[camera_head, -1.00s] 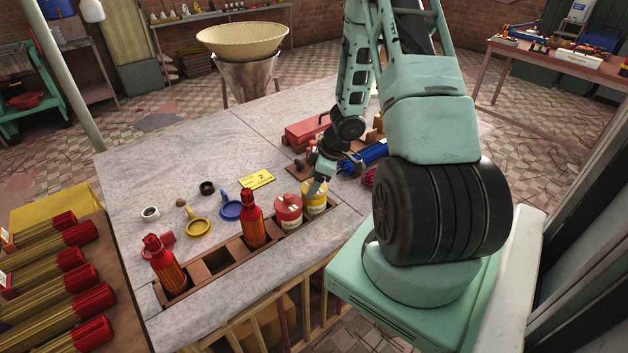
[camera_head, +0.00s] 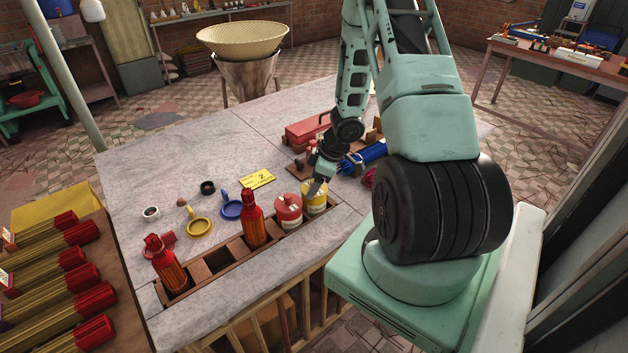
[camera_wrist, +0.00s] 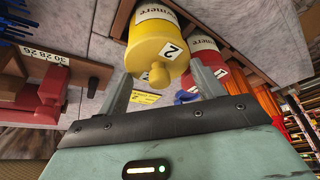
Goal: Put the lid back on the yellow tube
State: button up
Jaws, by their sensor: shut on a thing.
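The yellow tube (camera_head: 315,207) stands upright in the right end of the wooden rack, with a white label band; the wrist view shows it too (camera_wrist: 155,14). Its yellow lid (camera_wrist: 157,50), with a round knob and a "2" tag, is at the tube's mouth, in line with it. No clear gap shows between them, but I cannot tell whether the lid is fully seated. My gripper (camera_wrist: 160,78) is shut on the lid, one finger at each side, with the knob between them. In the head view my gripper (camera_head: 318,186) partly hides the lid.
A red lidded tube (camera_head: 288,212) stands close on the left. Two red-orange bottles (camera_head: 253,227) stand further left in the rack. Blue bundles (camera_head: 363,158) and a red box (camera_head: 305,131) lie beyond my gripper.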

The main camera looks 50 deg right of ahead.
dwell(0.3)
jog(key=o, duration=1.2)
jog(key=shift+r, duration=0.1)
jog(key=shift+r+p, duration=3.45)
jog(key=shift+p, duration=0.6)
grip_shut()
